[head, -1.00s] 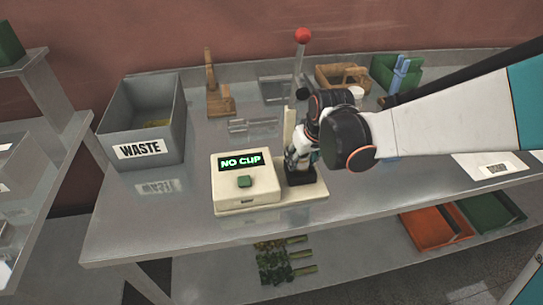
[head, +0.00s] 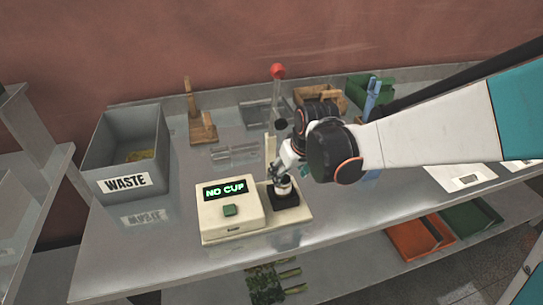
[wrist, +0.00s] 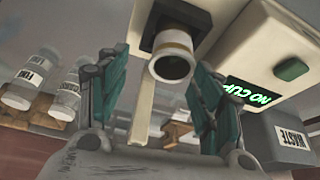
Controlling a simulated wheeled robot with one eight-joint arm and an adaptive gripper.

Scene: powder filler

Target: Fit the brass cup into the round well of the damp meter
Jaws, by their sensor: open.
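The damp meter (head: 230,212) is a cream box on a base plate, with a green button and a display reading NO CUP. Its black well block (head: 284,197) is on the right of the base. The brass cup (head: 283,186) is at the top of this block. In the wrist view the brass cup (wrist: 172,62) shows its round mouth, with the dark block (wrist: 185,22) behind it. Whether it sits fully in the well cannot be told. My gripper (wrist: 165,85) is open, its teal-padded fingers apart on either side of the cup, with visible gaps.
A cream post (head: 270,150) rises behind the block, close to my gripper. A grey WASTE bin (head: 122,185) stands at the left. A wooden stand (head: 202,130) and a red-knobbed lever (head: 278,72) are farther back. Labelled jars (wrist: 66,100) show in the wrist view. The front left bench is clear.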

